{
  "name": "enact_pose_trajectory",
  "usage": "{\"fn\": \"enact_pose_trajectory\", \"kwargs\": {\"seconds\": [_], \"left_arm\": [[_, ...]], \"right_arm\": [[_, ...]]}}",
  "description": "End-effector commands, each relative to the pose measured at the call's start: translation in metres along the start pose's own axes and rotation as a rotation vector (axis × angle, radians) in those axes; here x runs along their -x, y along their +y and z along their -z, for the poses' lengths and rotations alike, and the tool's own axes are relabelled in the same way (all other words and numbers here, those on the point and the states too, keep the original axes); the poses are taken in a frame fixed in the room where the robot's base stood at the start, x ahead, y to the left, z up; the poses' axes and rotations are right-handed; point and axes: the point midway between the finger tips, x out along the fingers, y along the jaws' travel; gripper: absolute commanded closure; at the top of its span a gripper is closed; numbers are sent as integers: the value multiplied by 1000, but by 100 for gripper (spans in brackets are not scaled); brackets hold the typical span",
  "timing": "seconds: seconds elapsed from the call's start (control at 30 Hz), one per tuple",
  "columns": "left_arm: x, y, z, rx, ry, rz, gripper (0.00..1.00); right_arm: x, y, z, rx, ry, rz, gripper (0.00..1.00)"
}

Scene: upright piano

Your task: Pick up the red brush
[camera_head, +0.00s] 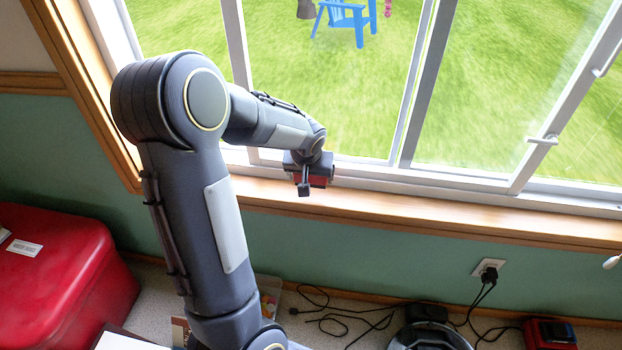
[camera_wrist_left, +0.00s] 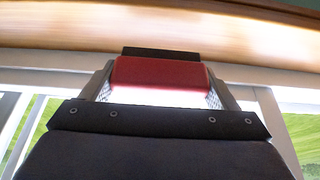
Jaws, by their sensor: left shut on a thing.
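The red brush (camera_wrist_left: 160,73) is between the fingers of my left gripper in the left wrist view, with a dark strip along its far edge. My left gripper (camera_head: 306,180) is in front of the window sill in the head view, at the end of my raised left arm. It is shut on the brush, and a bit of the red (camera_head: 318,181) shows beside it. Most of the brush is hidden behind the gripper in the head view. My right gripper is not in view.
The window's wooden sill (camera_head: 440,222) runs behind the gripper. A red chest (camera_head: 50,275) stands at lower left. Black cables (camera_head: 345,318) and a round dark device (camera_head: 430,336) lie on the floor below. An outlet (camera_head: 488,268) with a plug is on the green wall.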

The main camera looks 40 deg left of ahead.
Motion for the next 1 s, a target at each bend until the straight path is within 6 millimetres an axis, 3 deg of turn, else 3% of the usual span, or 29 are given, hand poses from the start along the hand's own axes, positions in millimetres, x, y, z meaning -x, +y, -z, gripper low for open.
{"fn": "enact_pose_trajectory", "kwargs": {"seconds": [0.23, 0.5, 0.7, 1.0], "left_arm": [[68, 1, -19, -2, 5, -5, 41], [110, 0, -63, -1, 1, -3, 41], [128, 0, -81, 0, 0, -1, 41], [134, 1, -88, -5, -1, -1, 41]], "right_arm": [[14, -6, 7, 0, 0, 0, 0], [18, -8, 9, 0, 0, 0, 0], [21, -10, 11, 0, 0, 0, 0], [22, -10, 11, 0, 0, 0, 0]]}}
